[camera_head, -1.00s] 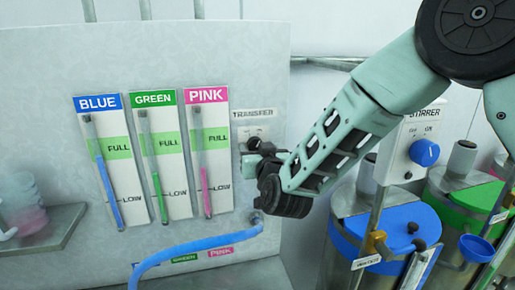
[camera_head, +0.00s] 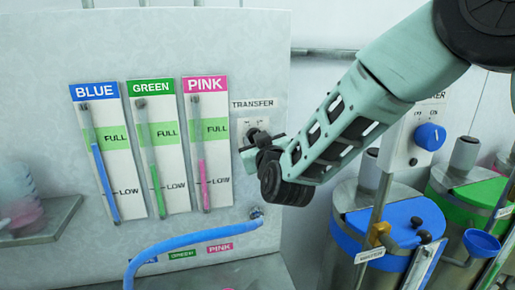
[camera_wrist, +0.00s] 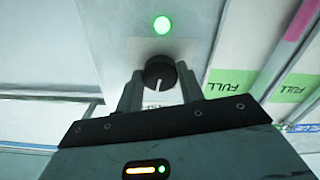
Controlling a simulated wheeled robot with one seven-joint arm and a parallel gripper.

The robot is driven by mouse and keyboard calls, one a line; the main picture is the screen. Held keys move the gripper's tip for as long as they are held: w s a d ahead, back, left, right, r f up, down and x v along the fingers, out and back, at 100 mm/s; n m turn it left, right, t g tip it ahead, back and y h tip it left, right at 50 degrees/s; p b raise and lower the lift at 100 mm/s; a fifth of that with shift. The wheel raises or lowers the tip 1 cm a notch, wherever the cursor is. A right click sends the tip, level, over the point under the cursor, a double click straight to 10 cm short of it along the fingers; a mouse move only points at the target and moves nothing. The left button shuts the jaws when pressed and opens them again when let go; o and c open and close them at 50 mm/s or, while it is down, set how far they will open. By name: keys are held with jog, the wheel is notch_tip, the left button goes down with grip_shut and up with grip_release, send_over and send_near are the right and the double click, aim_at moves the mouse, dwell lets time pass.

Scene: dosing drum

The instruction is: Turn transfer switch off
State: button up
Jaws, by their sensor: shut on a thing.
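The transfer switch is a black round knob (camera_wrist: 160,72) on a pale plate, with a lit green lamp (camera_wrist: 162,25) beyond it in the wrist view. My gripper (camera_wrist: 160,88) has one finger on each side of the knob and is shut on it. In the head view my gripper (camera_head: 263,150) reaches the plate under the TRANSFER label (camera_head: 252,104). The wrist mostly covers the switch there, and the knob's exact pointing is hard to read.
Left of the switch are the BLUE (camera_head: 100,160), GREEN (camera_head: 158,150) and PINK (camera_head: 208,150) level gauges. A blue hose (camera_head: 190,243) runs below.

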jog(key=shift+n+b, duration=1.2)
jog(key=shift+n, duration=3)
jog(key=o, duration=1)
jog(key=b+v, duration=0.5)
jog(key=v, duration=1.2)
jog(key=shift+s+d+r+b, duration=0.1)
jog(key=shift+s+b, duration=0.15)
jog(key=shift+b, duration=0.1)
